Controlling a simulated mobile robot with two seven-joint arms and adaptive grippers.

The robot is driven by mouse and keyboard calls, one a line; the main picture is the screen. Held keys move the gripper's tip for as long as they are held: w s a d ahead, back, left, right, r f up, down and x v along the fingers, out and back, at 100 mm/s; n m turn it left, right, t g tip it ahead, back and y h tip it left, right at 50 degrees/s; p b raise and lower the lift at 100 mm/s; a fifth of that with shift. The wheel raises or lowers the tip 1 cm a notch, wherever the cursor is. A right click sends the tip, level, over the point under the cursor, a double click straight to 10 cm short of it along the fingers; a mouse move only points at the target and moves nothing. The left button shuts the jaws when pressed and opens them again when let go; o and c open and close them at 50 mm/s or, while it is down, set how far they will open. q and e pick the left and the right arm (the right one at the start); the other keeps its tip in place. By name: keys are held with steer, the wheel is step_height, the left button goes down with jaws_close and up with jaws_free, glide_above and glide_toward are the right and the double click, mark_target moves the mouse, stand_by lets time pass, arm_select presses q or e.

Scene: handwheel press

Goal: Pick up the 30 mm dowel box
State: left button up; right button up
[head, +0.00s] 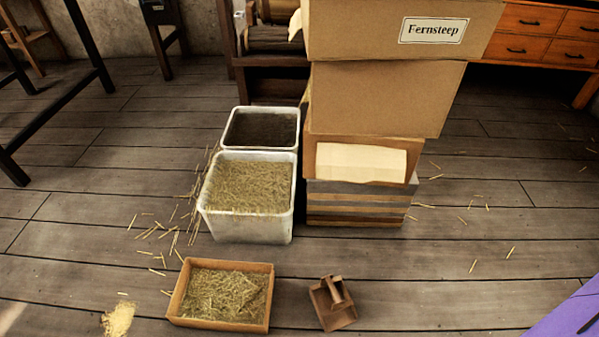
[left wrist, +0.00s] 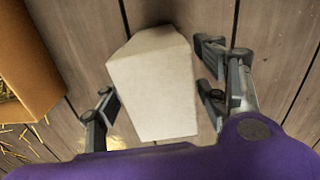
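No label reading 30 mm shows, so I cannot tell which thing is the dowel box. In the left wrist view a plain off-white block or box (left wrist: 158,88) lies between the fingers of my left gripper (left wrist: 160,95). The fingers are spread, with a gap on both sides of it. A brown open-topped box (left wrist: 38,62) with straw-like bits beside it is at the left edge of that view. In the head view a shallow wooden box (head: 178,301) of thin straw-coloured pieces sits on the floor. Neither gripper shows in the head view.
A stack of cardboard boxes, the top one labelled Fernsteep (head: 433,31), stands on a striped block (head: 355,203). Beside it are a white bin of straw-like pieces (head: 247,229) and a dark-filled bin (head: 262,111). A small wooden scoop (head: 333,303) lies in front. Floor at right is mostly clear.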

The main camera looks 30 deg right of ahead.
arm_select(q)
steer(key=c, duration=1.3)
